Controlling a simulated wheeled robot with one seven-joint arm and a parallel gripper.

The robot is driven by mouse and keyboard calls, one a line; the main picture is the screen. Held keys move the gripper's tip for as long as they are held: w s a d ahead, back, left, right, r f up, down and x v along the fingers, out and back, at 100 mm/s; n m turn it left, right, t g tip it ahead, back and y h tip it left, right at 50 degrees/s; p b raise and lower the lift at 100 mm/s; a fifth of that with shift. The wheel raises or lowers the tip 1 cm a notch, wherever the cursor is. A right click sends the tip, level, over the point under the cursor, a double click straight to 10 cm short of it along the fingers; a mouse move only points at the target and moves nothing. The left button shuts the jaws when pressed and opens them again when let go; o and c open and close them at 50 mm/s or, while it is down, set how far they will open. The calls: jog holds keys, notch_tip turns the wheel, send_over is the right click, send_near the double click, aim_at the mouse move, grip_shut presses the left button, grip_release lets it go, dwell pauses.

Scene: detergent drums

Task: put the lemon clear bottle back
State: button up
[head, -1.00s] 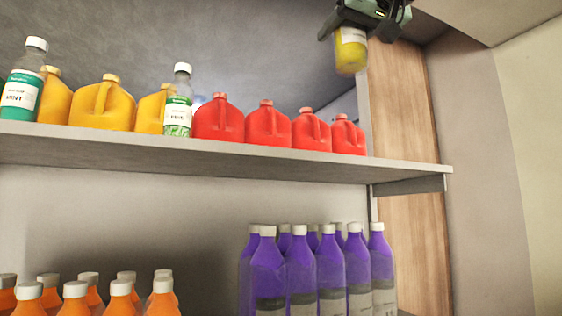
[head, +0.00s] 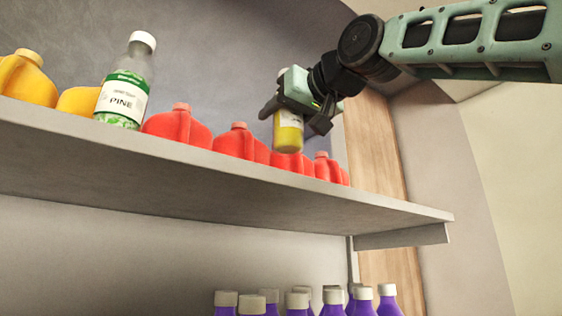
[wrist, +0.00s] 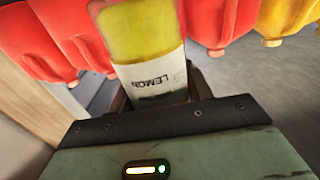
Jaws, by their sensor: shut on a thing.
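The lemon clear bottle (head: 288,138) has yellow contents and a white label. My gripper (head: 292,112) is shut on it and holds it upright in front of the red jugs, near the right part of the upper shelf (head: 250,178). Its base shows just above the shelf's front edge; whether it touches the shelf I cannot tell. In the wrist view the bottle (wrist: 142,40) shows its LEMON label upside down, with red jugs behind it.
Red jugs (head: 178,128) line the upper shelf behind the bottle. A clear PINE bottle (head: 125,85) stands to their left at the front, beside yellow jugs (head: 25,80). Purple bottles (head: 333,302) stand on the level below. A wooden panel (head: 375,150) is at the right.

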aim_at(284, 154)
jog(key=shift+f, duration=3.2)
jog(key=o, duration=1.2)
jog(key=b+v, duration=0.7)
jog(key=v, duration=0.5)
